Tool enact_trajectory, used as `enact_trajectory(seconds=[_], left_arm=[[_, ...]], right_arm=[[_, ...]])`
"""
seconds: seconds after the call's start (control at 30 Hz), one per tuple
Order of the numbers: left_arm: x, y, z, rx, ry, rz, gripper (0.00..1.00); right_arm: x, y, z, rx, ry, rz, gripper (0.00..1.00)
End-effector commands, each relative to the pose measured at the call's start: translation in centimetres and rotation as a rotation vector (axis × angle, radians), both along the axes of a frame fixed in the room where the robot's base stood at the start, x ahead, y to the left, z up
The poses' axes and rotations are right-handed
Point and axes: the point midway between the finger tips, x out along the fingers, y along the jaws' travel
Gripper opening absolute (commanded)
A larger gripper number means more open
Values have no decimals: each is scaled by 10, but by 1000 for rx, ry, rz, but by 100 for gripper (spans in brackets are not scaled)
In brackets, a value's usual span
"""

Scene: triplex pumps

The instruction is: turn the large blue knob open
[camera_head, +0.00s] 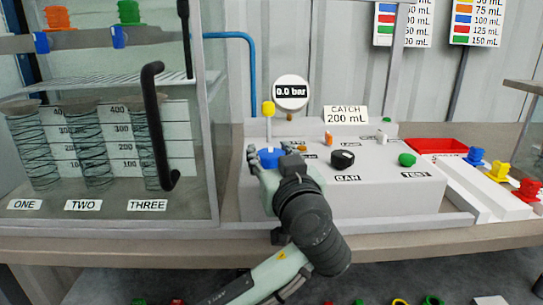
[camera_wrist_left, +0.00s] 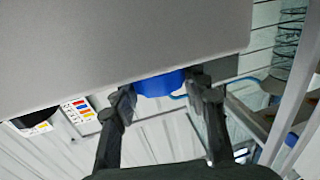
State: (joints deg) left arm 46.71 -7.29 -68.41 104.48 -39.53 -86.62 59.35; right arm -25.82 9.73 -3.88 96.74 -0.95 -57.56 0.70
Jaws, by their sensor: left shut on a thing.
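The large blue knob (camera_head: 268,156) sits on the left part of the white control box (camera_head: 390,190). My left gripper (camera_head: 266,150) reaches it from the front, with its fingers on either side of it. In the left wrist view the blue knob (camera_wrist_left: 160,84) lies between the two dark fingers of my left gripper (camera_wrist_left: 162,92), and the gripper is shut on it. Part of the knob is hidden by the fingers. How far the knob is turned cannot be told. My right gripper is not in view.
A black knob (camera_head: 342,159) and a green knob (camera_head: 407,159) are to the right on the box. A yellow-topped post (camera_head: 268,108) and a gauge reading 0.0 bar (camera_head: 291,92) stand behind. A glass cabinet with a black handle (camera_head: 153,125) is close on the left.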

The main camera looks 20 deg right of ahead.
Motion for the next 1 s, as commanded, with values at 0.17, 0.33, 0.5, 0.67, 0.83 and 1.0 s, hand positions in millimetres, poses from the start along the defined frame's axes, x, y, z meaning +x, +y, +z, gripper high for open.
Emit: enact_trajectory(seconds=[0.17, 0.33, 0.5, 0.67, 0.83, 1.0], left_arm=[[0, 1, -5, -8, 5, -65, 15], [0, 2, -2, -7, 3, -155, 15], [1, 4, 2, -3, 2, -282, 15], [1, 4, 3, 0, 0, -405, 15], [2, 4, 1, 1, 0, -510, 15], [2, 3, 1, 0, -1, -578, 15]], right_arm=[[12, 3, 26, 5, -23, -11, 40], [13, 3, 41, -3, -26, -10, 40], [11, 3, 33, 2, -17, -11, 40], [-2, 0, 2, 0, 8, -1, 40], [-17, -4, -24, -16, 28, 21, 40], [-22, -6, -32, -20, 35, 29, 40]])
